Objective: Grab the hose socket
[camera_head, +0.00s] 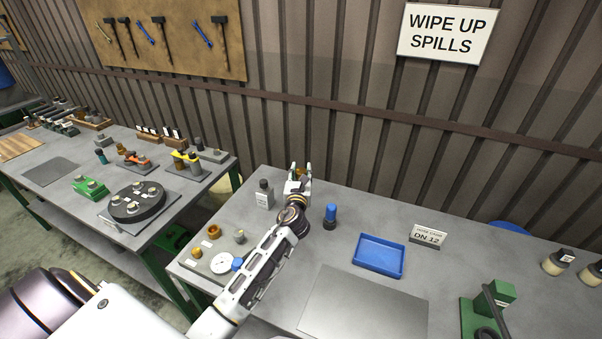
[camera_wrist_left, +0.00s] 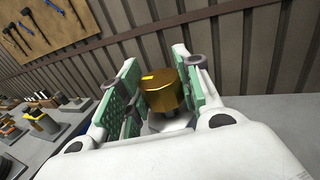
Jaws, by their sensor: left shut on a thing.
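My left gripper (camera_head: 299,172) is at the back edge of the grey workbench, pointing to the wall. It is shut on a brass cylindrical part, which I take for the hose socket (camera_wrist_left: 165,91). In the left wrist view the brass part sits between the green finger pads, with a small yellow mark on its top and a pale piece just below it. My right gripper is not in view.
A green fixture (camera_head: 490,305) is at the right.

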